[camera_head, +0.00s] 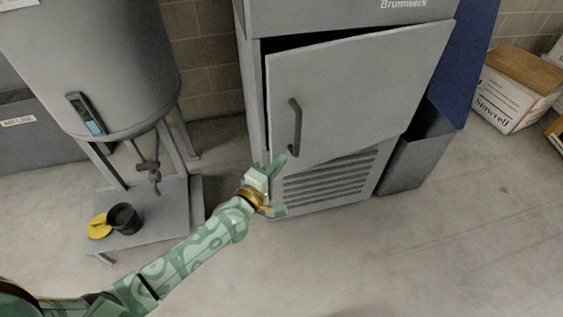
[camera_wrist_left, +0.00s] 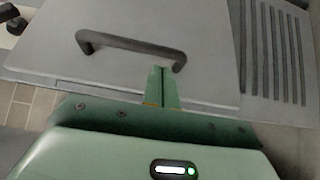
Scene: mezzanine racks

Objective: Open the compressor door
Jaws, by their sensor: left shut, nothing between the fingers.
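The compressor (camera_head: 250,90) is a tall grey cabinet with a louvred lower panel (camera_head: 325,180). Its grey door (camera_head: 360,85) stands slightly ajar, with a dark gap along its left and top edges. A dark bar handle (camera_head: 296,127) is on the door's left side. My left gripper (camera_head: 282,165) is shut and empty, by the handle's lower end. In the left wrist view, the closed fingers (camera_wrist_left: 163,86) point at the door, beside one end of the handle (camera_wrist_left: 130,43). Whether they touch is not clear. My right gripper is not in view.
A grey tank (camera_head: 95,60) on legs stands left, over a low platform (camera_head: 180,215) with a black cup (camera_head: 123,218) and a yellow item (camera_head: 99,227). A grey bin (camera_head: 415,155) and a white box (camera_head: 510,100) are right. The front floor is clear.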

